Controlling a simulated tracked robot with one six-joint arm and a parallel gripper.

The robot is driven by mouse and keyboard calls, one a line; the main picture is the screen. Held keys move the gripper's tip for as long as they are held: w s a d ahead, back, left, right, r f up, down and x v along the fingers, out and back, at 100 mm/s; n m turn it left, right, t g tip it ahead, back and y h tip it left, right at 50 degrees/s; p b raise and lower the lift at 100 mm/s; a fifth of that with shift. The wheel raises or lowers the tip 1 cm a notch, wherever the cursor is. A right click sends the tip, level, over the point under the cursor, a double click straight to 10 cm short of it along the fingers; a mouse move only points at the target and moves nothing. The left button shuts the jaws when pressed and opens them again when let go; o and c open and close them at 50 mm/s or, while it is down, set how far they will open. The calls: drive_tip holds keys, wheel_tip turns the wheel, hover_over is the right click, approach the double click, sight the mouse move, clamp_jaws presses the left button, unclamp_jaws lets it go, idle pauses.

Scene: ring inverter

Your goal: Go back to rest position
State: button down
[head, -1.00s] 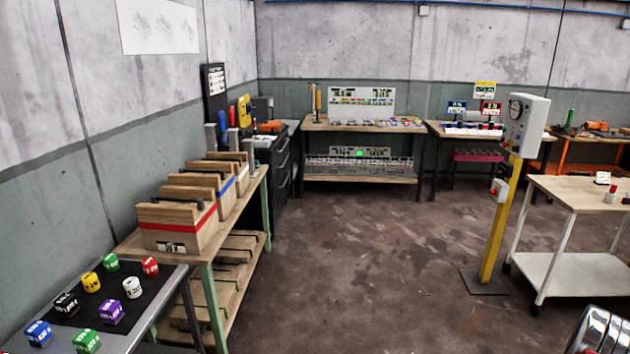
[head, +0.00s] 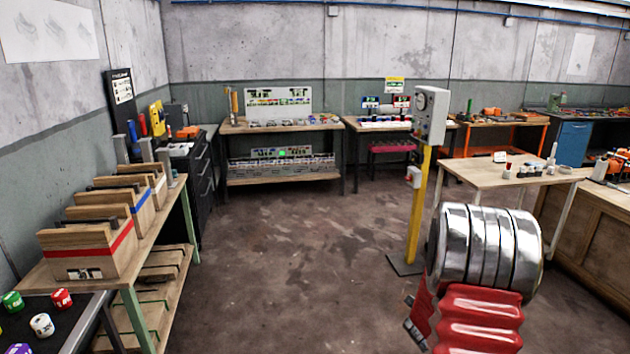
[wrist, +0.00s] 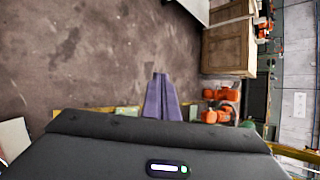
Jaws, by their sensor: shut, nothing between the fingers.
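My gripper (wrist: 161,92) shows in the wrist view, with its purple-grey fingers together and nothing between them. It points out over the bare brown floor. In the head view a silver ribbed and red part of my arm stands large at the lower right; the fingers are not visible there. My gripper touches nothing that I can see.
A bench with wooden boxes (head: 90,249) is at the left, with a dark table of coloured cubes (head: 40,324) in front. A yellow post (head: 420,200) and a light-topped table (head: 495,172) stand at the right. The middle floor (head: 300,250) is clear.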

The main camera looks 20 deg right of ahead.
drive_tip(key=w+a+r+n+t+y, duration=0.1)
drive_tip(key=w+a+r+n+y, duration=0.15)
drive_tip(key=a+r+n, duration=0.35)
drive_tip(key=w+a+r+n+t+y, duration=0.1)
drive_tip(key=w+a+r+n+t, duration=0.2)
drive_tip(key=a, duration=0.5)
drive_tip(key=w+a+r+n+y, duration=0.1)
drive_tip(key=w+a+r+n, duration=0.35)
drive_tip(key=a, duration=0.25)
drive_tip(key=s+a+r+n+y, duration=0.2)
drive_tip(key=a+r+n, duration=0.25)
drive_tip(key=a, duration=0.25)
drive_tip(key=s+a+r+n+y, duration=0.2)
drive_tip(key=a+r+n, duration=0.1)
drive_tip(key=a+n, duration=0.3)
drive_tip(key=s+a+r+n+g, duration=0.1)
drive_tip(key=s+a+r+n, duration=0.1)
drive_tip(key=s+a+n, duration=0.4)
drive_tip(key=s+a+r+n+g, duration=0.1)
drive_tip(key=s+a+r+n, duration=0.1)
drive_tip(key=s+a+n, duration=0.5)
drive_tip(key=s, duration=0.6)
drive_tip(key=shift+a+n+y, duration=0.15)
drive_tip(key=shift+n+y, duration=0.15)
drive_tip(key=shift+y, duration=0.05)
drive_tip(key=shift+r, duration=0.1)
